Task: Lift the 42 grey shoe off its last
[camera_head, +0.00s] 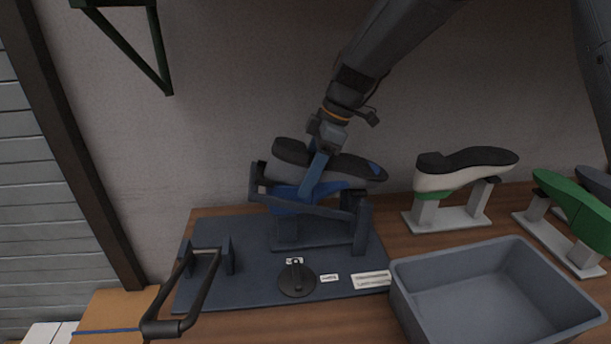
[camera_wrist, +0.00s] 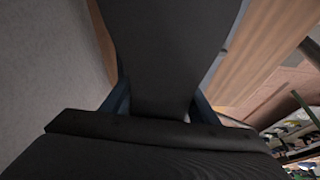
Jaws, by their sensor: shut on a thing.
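A grey shoe with a dark sole (camera_head: 290,153) sits sole up, toe to the right, over a blue last (camera_head: 290,197) on the dark blue stand in the head view. Its sole has a small blue patch near the toe. My gripper (camera_head: 310,186) reaches down over the shoe's middle from above, its blue fingers shut across it. In the wrist view the dark sole (camera_wrist: 165,60) fills the centre, with a blue finger of my gripper (camera_wrist: 160,108) on each side. The far finger is hidden in the head view. I cannot tell whether the shoe is seated or slightly raised. No size mark is legible.
A dark blue base plate (camera_head: 235,282) carries a black bar handle (camera_head: 205,290), a round black disc (camera_head: 297,281) and white labels. A grey bin (camera_head: 490,295) stands front right.

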